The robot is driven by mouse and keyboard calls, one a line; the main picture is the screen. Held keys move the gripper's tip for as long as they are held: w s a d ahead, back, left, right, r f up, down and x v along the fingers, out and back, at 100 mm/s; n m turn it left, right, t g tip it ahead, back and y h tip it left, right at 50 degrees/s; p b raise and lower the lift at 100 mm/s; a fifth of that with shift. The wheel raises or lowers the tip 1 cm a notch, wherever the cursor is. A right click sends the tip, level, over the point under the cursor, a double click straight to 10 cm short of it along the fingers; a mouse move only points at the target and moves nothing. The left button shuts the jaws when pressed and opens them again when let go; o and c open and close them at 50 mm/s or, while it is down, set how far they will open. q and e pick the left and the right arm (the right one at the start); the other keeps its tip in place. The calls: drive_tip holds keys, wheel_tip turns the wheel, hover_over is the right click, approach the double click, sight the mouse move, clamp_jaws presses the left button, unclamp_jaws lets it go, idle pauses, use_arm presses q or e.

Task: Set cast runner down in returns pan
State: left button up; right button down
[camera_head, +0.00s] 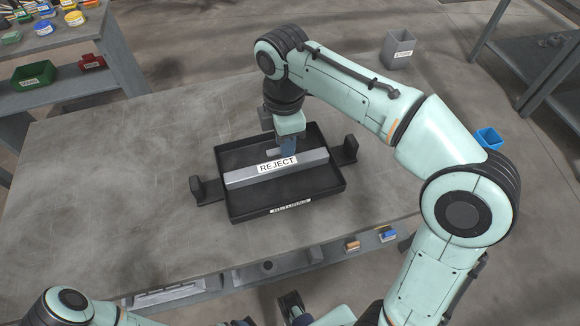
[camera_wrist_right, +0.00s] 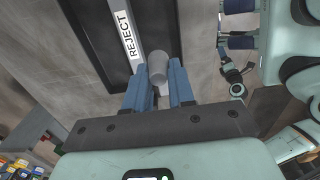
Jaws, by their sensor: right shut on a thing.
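The returns pan (camera_head: 262,203) is a black rectangular tray on the grey table, with a dark handle at each side. A grey bar labelled REJECT (camera_head: 240,177) crosses its middle; it also shows in the wrist view (camera_wrist_right: 115,15). My right gripper (camera_head: 287,147) points down over the pan's far compartment, close behind the bar. Its blue fingers (camera_wrist_right: 157,88) are shut on the cast runner, a grey cylindrical piece (camera_wrist_right: 157,68). The runner's lower end is hidden, so I cannot tell whether it touches the pan floor. My left gripper (camera_head: 291,303) is small and dark at the bottom edge; its jaws are unclear.
The table (camera_head: 110,190) is clear left of the pan. Shelving with green (camera_head: 33,75) and red bins is at far left.

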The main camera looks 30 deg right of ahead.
drive_tip(key=shift+s+d+f, duration=0.1)
drive_tip(key=shift+d, duration=0.25)
drive_tip(key=b, duration=0.4)
hover_over(288, 193)
wheel_tip(288, 193, down, 15)
drive_tip(key=shift+d+r, duration=0.1)
use_arm(q)
drive_tip(key=shift+w+d+f+t, duration=0.1)
drive_tip(key=shift+d+f+t, duration=0.1)
drive_tip(key=shift+f, duration=0.8)
drive_tip(key=shift+w+d+f+t, duration=0.1)
drive_tip(key=shift+d+f, duration=0.05)
drive_tip(key=shift+f, duration=0.8)
use_arm(e)
drive_tip(key=shift+f, duration=2.45)
drive_tip(key=shift+f+b, duration=0.2)
drive_tip(key=shift+b, duration=0.1)
drive_tip(key=c, duration=1)
unclamp_jaws()
drive_tip(key=shift+o, duration=0.2)
drive_tip(key=shift+r, duration=0.1)
use_arm(q)
drive_tip(key=r+p, duration=0.2)
drive_tip(key=shift+s+p, duration=0.3)
drive_tip(key=shift+s, duration=0.1)
use_arm(e)
wheel_tip(288, 193, up, 12)
